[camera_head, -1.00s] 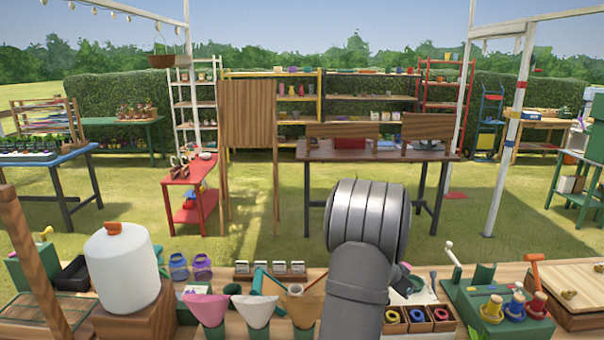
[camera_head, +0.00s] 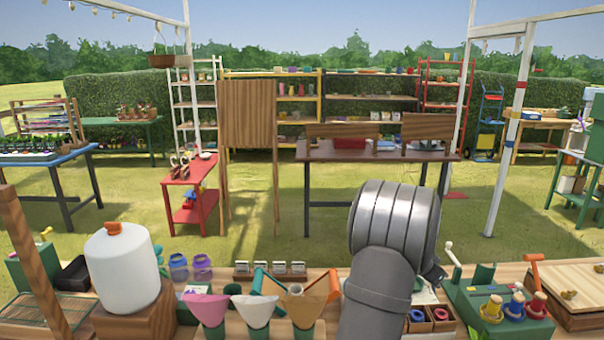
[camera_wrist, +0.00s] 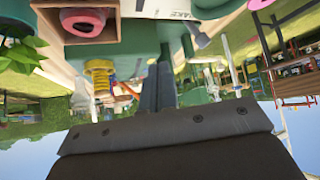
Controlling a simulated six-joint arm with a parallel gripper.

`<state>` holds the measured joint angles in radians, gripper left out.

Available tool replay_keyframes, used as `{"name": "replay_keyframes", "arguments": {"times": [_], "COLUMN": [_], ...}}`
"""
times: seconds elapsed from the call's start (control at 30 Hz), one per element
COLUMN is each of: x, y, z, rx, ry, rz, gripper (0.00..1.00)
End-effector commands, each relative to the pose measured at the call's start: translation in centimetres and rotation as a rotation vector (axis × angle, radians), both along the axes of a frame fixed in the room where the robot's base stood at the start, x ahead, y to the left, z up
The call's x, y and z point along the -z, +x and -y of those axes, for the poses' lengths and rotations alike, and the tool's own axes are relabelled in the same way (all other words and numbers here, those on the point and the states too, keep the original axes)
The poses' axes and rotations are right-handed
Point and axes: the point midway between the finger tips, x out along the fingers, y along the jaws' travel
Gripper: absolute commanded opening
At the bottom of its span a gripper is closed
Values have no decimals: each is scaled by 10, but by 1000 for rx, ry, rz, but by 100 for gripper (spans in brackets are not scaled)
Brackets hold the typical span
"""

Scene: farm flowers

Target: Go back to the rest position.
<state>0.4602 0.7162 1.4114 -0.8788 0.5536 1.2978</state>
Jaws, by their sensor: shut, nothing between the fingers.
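My gripper (camera_wrist: 160,78) shows in the wrist view as two dark fingers lying close together, shut with nothing between them. It is over the right part of the workbench, near the green tool box (camera_head: 492,305). In the head view my grey arm stands at the right of centre and hides most of the gripper. The wrist view appears upside down, with sky at its bottom. A pink ring in a wooden box (camera_wrist: 88,20) is at its upper left, apart from the fingers.
Paper cones (camera_head: 253,310) in green holders stand left of my arm. A white tank (camera_head: 122,268) is farther left. Wooden compartments with coloured rings (camera_head: 440,315) are just right of the arm. A wooden board (camera_head: 570,285) lies at the far right. The air above the bench is clear.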

Motion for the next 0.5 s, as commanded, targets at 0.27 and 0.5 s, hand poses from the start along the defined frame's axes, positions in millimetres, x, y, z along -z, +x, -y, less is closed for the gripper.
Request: {"name": "replay_keyframes", "arguments": {"times": [0.27, 0.5], "x": [-30, -43], "y": [-15, -27], "z": [-20, -15], "rx": [-12, -72], "ry": [0, 3], "rz": [-20, -101], "gripper": [0, 0]}}
